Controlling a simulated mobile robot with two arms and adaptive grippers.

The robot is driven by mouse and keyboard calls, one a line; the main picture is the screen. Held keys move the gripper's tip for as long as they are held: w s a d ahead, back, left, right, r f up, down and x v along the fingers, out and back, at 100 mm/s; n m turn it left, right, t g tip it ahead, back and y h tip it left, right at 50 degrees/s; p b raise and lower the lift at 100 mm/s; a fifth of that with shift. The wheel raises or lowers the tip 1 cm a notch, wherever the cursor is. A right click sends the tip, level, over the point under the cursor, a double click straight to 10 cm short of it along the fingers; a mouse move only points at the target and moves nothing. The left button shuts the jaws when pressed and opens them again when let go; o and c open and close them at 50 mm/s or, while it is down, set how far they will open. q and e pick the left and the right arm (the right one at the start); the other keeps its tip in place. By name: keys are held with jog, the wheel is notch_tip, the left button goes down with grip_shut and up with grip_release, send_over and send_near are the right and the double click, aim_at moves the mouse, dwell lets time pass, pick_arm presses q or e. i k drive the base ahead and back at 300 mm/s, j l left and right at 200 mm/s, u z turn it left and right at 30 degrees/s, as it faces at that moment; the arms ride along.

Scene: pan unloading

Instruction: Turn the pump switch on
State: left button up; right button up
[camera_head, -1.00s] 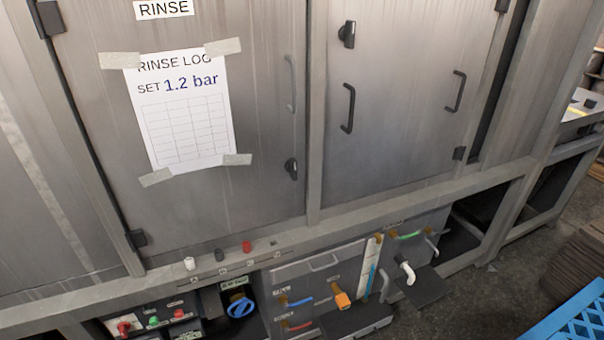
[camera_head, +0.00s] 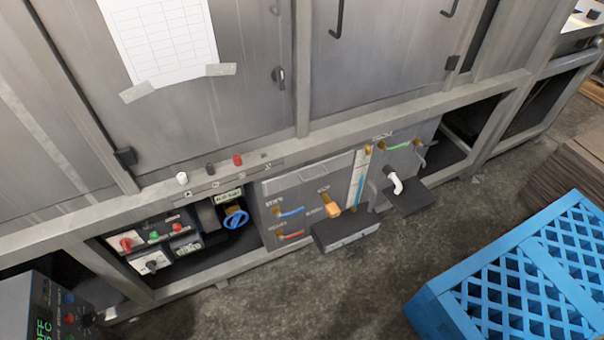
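The pump switch cannot be told apart by label, as the small lettering is unreadable. A control panel (camera_head: 140,255) sits low in the machine's left bay. It carries a red rotary knob (camera_head: 126,243), a green button (camera_head: 154,235), a red button (camera_head: 178,230) and, below, a dark rotary switch (camera_head: 152,265). A blue round handwheel (camera_head: 236,218) is just right of the panel. Neither of my grippers is in view.
Blue-, red- and orange-handled valves (camera_head: 330,204) and a white spout (camera_head: 396,184) are further right. A blue crate (camera_head: 432,310) stands at the lower right. A dark control box (camera_head: 40,308) is at the lower left. The floor (camera_head: 310,290) between them is clear.

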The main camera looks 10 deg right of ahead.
aim_at(126, 243)
jog(key=u, duration=1.3)
